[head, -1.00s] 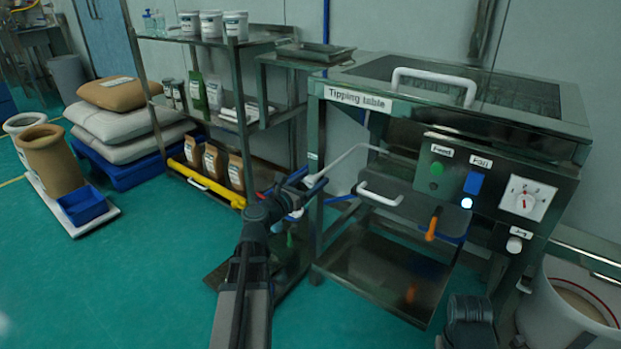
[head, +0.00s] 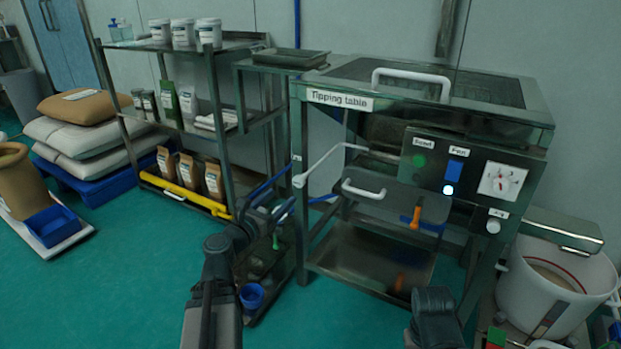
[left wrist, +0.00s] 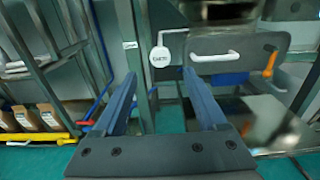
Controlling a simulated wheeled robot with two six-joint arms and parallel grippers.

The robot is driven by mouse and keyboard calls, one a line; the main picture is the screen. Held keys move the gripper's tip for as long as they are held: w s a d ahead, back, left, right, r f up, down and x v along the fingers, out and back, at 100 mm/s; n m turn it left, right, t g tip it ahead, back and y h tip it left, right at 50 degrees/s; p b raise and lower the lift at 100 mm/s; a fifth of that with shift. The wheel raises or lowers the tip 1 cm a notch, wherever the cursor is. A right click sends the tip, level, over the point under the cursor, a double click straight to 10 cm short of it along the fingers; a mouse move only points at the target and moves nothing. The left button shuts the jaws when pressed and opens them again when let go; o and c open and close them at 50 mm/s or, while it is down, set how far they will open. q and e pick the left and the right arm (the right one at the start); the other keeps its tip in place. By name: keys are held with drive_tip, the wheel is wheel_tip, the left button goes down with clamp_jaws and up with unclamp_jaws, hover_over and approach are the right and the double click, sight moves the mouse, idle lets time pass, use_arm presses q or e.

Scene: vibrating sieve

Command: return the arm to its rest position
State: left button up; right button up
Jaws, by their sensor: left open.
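My left gripper (head: 272,208) is open and empty in front of the tipping table's left leg. In the left wrist view its two blue fingers (left wrist: 158,88) stand apart with nothing between them. The white bent lever (head: 330,158) of the tipping table (head: 340,98) reaches out to the left. Its round white end (head: 299,181) is just beyond the gripper and apart from it. That end also shows ahead of the fingers in the left wrist view (left wrist: 160,57).
A steel shelf rack (head: 212,100) with tubs, bottles and bags stands left of the gripper. A yellow bar (head: 185,194) runs along its bottom shelf. A blue cup (head: 252,296) is low beside my arm. A white bin (head: 560,285) stands at right. Green floor (head: 130,270) is clear at left.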

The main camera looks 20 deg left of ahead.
use_arm(q)
drive_tip(key=d+f+m+g+h+p, duration=0.1)
drive_tip(key=d+f+m+g+h, duration=0.2)
drive_tip(key=d+m, duration=0.5)
drive_tip(key=d+f+m+g+h+p, duration=0.1)
drive_tip(key=d+f+m+g+h, duration=0.3)
drive_tip(key=d, duration=0.7)
drive_tip(key=s+d+f+m+g+y+p, duration=0.1)
drive_tip(key=s+d+f+m+g, duration=0.25)
drive_tip(key=d+m, duration=0.3)
drive_tip(key=s+d+f+m+g+y+p, duration=0.1)
drive_tip(key=s+d+f+m+g, duration=0.3)
drive_tip(key=m, duration=0.3)
drive_tip(key=s+d+m+g+y+p, duration=0.2)
drive_tip(key=s+m+g+y+p, duration=0.15)
drive_tip(key=s+m+y, duration=0.75)
wheel_tip(320, 180, up, 37)
drive_tip(key=m+h+p, duration=0.2)
drive_tip(key=h+p, duration=0.1)
drive_tip(key=p, duration=3.4)
drive_tip(key=shift+w, duration=0.4)
